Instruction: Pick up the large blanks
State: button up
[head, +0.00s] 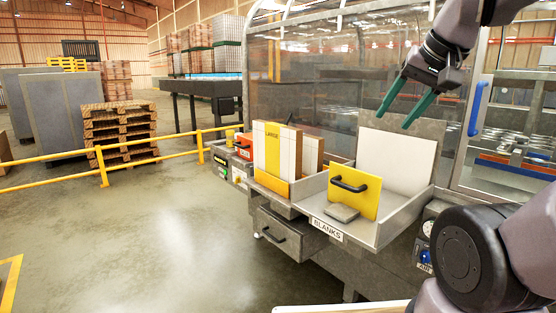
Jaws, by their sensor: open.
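The large blanks (264,148) stand upright as a white and tan bundle with a yellow band marked LARGE, in a yellow-orange holder on the machine's front ledge, left of centre. Another pale upright stack (312,154) is partly hidden behind them. My gripper (393,121) is open and empty, its green fingers pointing down and left. In the picture it is to the right of the large blanks, and above the grey tray marked BLANKS (376,234). That tray holds a yellow plate with a black handle (354,191), with a white panel (396,165) upright behind it.
A clear guard panel (345,75) rises behind the ledge. A drawer with a black handle (288,232) is below. An orange box (244,146) sits at the ledge's left end. Yellow railing (130,155) runs at left; the floor in front is clear.

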aim_at(278, 148)
jog(key=i+j+z, duration=0.1)
jog(key=j, duration=0.25)
jog(key=i+j+z, duration=0.1)
jog(key=j, duration=0.3)
jog(key=i+j, duration=0.15)
jog(key=j, duration=0.2)
jog(key=j+z, duration=0.15)
jog(key=j, duration=0.25)
jog(key=i+j+z, duration=0.25)
jog(key=j, duration=0.45)
jog(key=i+j+z, duration=0.3)
jog(key=j, duration=0.45)
jog(key=j+z, duration=0.25)
jog(key=j, duration=0.55)
jog(key=i+j+z, duration=0.1)
jog(key=j+z, duration=0.15)
jog(key=j, duration=0.6)
jog(key=i+j+z, duration=0.2)
jog(key=j, duration=0.75)
jog(key=j+z, duration=0.2)
jog(key=j, duration=0.75)
jog(key=i+l, duration=0.1)
jog(key=i, duration=0.1)
